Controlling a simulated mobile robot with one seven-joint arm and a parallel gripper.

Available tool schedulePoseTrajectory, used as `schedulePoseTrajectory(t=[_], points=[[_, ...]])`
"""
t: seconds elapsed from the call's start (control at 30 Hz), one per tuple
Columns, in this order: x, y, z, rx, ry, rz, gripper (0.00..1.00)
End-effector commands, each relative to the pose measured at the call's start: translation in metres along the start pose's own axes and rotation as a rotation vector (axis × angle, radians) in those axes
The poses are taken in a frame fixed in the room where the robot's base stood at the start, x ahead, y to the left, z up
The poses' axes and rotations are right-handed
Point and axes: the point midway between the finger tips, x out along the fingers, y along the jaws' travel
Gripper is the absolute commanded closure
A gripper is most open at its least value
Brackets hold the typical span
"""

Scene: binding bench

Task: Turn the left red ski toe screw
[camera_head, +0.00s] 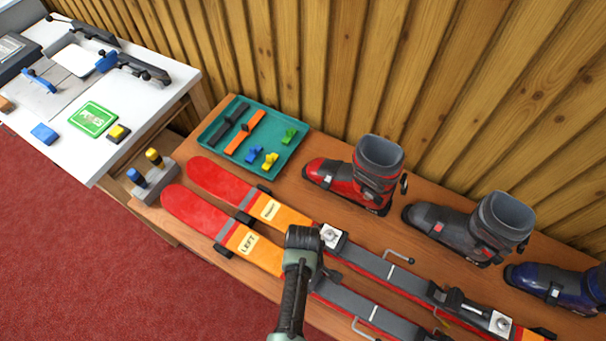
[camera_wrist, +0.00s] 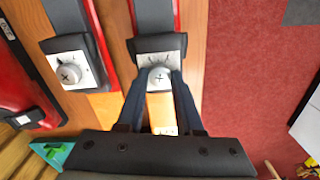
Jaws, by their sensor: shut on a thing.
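The left red ski, labelled LEFT (camera_head: 248,243), lies on the bench along its front edge. My arm and gripper hide its toe piece in the head view. In the wrist view its toe screw (camera_wrist: 158,76) is a round silver knob with a cross slot, on a pale marked plate (camera_wrist: 157,61). My gripper (camera_wrist: 163,81) comes down over the plate, its two dark fingers shut on the knob, one on each side. The gripper also shows in the head view (camera_head: 301,242).
The right ski (camera_head: 222,184) lies parallel close by, with its own toe screw (camera_head: 331,235). Boots, such as the red one (camera_head: 375,180), stand behind. A teal tray (camera_head: 211,138) holds small parts. Brake arms (camera_head: 399,257) stick up beside the skis.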

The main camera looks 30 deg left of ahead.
Motion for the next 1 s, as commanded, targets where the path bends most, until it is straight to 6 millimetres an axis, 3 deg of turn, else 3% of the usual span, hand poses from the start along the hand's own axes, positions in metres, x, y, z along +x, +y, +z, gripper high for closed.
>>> schedulePoseTrajectory(t=[0.4,0.97,1.0], points=[[-0.0006,0.0005,-0.0009,-0.193,0.002,0.002,1.00],[-0.0003,0.0003,-0.0010,-0.221,0.002,0.002,1.00],[-0.0003,0.0003,-0.0010,-0.220,0.002,0.001,0.59]])
